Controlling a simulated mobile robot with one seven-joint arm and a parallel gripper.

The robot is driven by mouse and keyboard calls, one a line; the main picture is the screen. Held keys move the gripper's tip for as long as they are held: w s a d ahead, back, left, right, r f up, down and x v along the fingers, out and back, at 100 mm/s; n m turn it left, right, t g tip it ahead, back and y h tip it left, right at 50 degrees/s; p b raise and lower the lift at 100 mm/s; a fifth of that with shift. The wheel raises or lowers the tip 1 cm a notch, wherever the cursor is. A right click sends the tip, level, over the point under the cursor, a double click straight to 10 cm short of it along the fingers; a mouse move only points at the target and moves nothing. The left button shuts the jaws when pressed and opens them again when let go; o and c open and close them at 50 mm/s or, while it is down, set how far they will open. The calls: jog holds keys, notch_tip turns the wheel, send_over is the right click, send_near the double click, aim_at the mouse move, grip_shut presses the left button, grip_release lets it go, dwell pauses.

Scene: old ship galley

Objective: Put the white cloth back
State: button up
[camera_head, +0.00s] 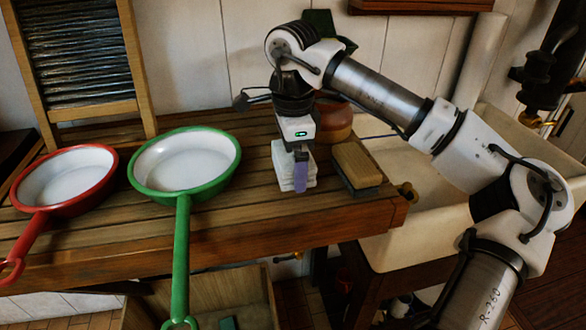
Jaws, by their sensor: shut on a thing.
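The white cloth (284,168) looks like a small folded stack on the slatted wooden counter, near its front edge and right of the green pan. My gripper (301,180) comes down on it from above, with one purple-grey finger showing against the cloth's front. The gripper is shut on the cloth. The far finger is hidden behind the cloth. The cloth appears to be at counter height, but I cannot tell whether it touches the wood.
A green pan (185,160) and a red pan (64,177) lie at left, handles over the front edge. A brush or sponge block (358,164) lies close right of the cloth. A brown pot (334,122) stands behind. A washboard (80,55) leans at the back; a sink (430,215) is right.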

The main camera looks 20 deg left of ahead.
jog(key=shift+f, duration=1.6)
jog(key=shift+f, duration=0.1)
jog(key=shift+f, duration=0.15)
jog(key=o, duration=0.7)
jog(key=shift+c, duration=0.2)
notch_tip(320, 180, up, 13)
jog(key=shift+f+b, duration=0.2)
jog(key=shift+b, duration=0.45)
